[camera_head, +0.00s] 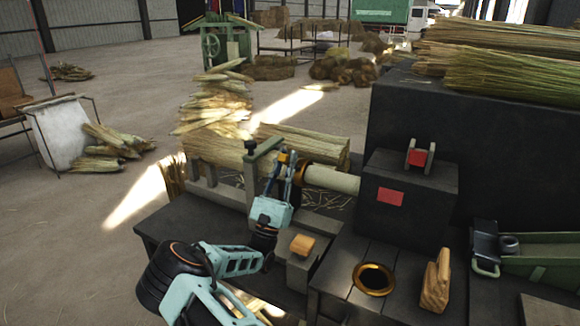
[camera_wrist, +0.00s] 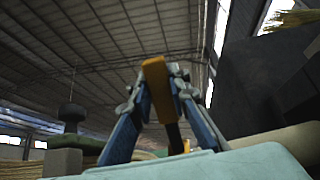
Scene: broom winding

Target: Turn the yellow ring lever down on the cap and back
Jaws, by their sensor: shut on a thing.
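A yellow-orange lever (camera_wrist: 156,88) stands between my two blue fingers in the wrist view. My gripper (camera_head: 288,160) is shut on it; the fingertips meet its sides near the top. In the head view, the gripper reaches up beside the golden-brown ring (camera_head: 301,172) around the left end of a pale cylinder (camera_head: 333,180). The lever is mostly hidden by my fingers there. I cannot clearly tell the cap from the cylinder's end.
A dark machine box (camera_head: 410,200) with a red part on top stands right of the cylinder. A grey-green post (camera_head: 251,185) stands close on the left. A gold-rimmed hole (camera_head: 374,279), wooden block (camera_head: 436,282) and orange-topped block (camera_head: 302,245) are in front. Straw bundles (camera_head: 215,100) lie behind.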

